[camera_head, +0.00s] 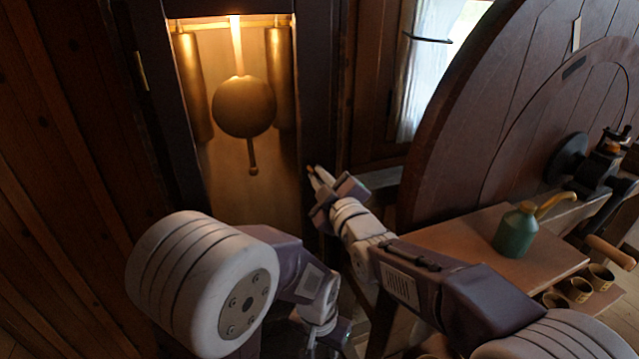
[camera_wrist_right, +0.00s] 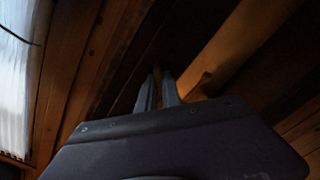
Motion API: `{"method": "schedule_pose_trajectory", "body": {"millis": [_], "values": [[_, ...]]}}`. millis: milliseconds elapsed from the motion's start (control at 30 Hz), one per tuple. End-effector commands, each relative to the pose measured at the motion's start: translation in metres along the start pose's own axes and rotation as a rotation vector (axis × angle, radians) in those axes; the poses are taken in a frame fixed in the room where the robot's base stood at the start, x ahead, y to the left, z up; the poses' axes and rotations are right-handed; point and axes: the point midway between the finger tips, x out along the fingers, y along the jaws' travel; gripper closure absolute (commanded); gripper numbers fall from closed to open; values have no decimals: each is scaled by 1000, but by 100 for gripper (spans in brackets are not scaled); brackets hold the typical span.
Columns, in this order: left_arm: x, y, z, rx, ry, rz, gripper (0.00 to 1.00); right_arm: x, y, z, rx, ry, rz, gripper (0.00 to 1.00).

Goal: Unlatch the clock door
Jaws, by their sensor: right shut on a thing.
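The clock door (camera_head: 320,90) is a dark frame around a lit opening. Behind it hang a round brass pendulum (camera_head: 244,106) and two brass weights. My right gripper (camera_head: 316,177) is at the right side of the door frame. Its fingers (camera_wrist_right: 158,88) are close together on a small brown piece at the frame, seemingly the latch (camera_wrist_right: 157,73); the fingers hide most of it. My left gripper (camera_head: 338,336) is low in the head view, below the clock and apart from it; its fingers are too unclear to read.
A large dark wooden wheel (camera_head: 470,130) stands to the right of the clock. A workbench (camera_head: 445,238) at the right holds a green oil can (camera_head: 515,230); several cups stand on a lower shelf. A curtained window (camera_head: 425,70) is behind. A plank wall fills the left.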

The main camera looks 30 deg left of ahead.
Motion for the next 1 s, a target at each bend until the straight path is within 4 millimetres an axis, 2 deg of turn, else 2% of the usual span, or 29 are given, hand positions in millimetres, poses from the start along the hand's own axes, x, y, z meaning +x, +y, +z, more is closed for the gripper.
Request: {"method": "schedule_pose_trajectory", "body": {"millis": [600, 1000], "values": [[25, 0, 3, 0, 0, 0, 64, 0, -2, 2, 561, -2, -1, 100], [31, -1, 3, 0, 0, 0, 64, 0, -1, 1, 783, -2, -1, 100]]}}
